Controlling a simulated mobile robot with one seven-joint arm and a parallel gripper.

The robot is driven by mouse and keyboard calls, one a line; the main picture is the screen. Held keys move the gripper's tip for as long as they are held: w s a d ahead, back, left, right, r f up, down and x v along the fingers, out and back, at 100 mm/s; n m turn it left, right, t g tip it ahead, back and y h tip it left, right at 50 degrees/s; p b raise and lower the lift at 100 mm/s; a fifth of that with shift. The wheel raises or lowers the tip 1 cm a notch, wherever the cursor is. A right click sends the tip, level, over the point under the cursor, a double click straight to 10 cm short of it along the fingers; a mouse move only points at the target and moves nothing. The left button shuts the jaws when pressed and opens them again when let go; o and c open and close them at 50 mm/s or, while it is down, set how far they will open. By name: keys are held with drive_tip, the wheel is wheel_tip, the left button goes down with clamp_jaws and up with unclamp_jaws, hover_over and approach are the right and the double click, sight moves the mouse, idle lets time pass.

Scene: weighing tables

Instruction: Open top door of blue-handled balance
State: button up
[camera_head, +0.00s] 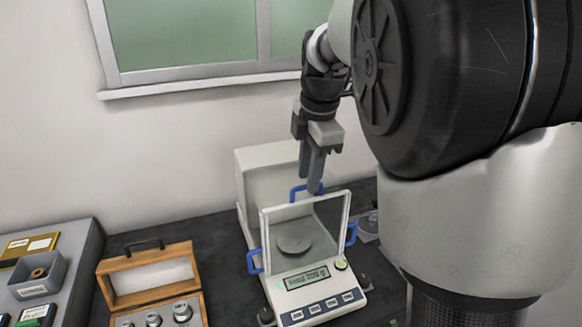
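The balance (307,283) stands on the dark table, with a clear glass chamber, a round weighing pan (294,244) and a front panel with a display and several buttons. Blue handles show on its left side (255,262), right side (352,235) and at the top rear (297,192). My gripper (314,187) points down from above, with its fingertips at the top blue handle. The fingers overlap part of that handle. Whether they touch or grip it cannot be told. The top door looks closed, but its panel is hard to make out.
An open wooden case (150,276) with metal weights stands left of the balance. Farther left, a grey surface (84,262) holds a grey bin (38,277) and small boxes. The wall and window (185,35) are behind. My arm hides much of the right side.

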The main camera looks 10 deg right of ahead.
drive_tip(key=shift+w+f, duration=0.1)
drive_tip(key=shift+f, duration=0.45)
clamp_jaws()
